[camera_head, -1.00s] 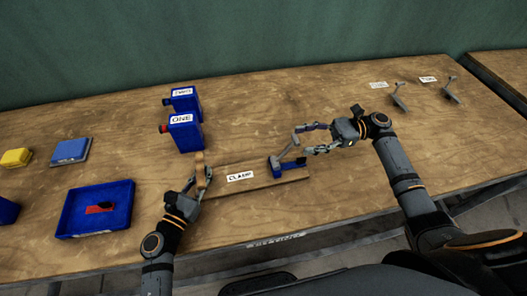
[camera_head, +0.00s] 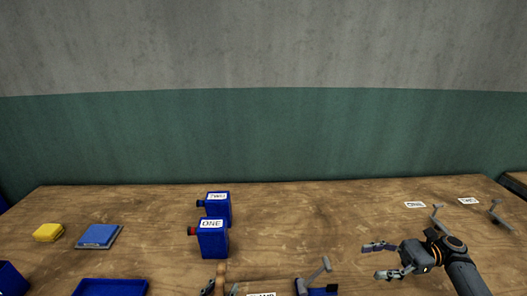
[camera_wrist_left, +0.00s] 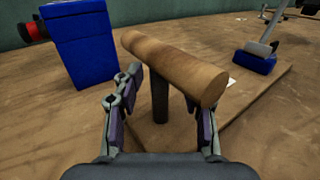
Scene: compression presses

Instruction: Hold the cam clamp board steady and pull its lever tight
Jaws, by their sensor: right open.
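The cam clamp board lies at the bottom edge of the head view, mostly cut off. Its white label (camera_head: 262,294) just shows. Its blue clamp block (camera_head: 318,292) carries a grey lever (camera_head: 317,272) that slants up to the right. The board (camera_wrist_left: 262,88) also shows in the left wrist view, with a wooden crossbar handle (camera_wrist_left: 172,66) on a dark post. My left gripper (camera_wrist_left: 164,98) has its fingers either side of the post, under the crossbar; whether they press on the handle is unclear. My right gripper (camera_head: 378,262) is open and empty, right of the lever and apart from it.
Blue containers ONE (camera_head: 213,240) and TWO (camera_head: 218,205) stand behind the board. Two grey levers (camera_head: 438,216) (camera_head: 497,213) stand at right. The table's middle back is clear.

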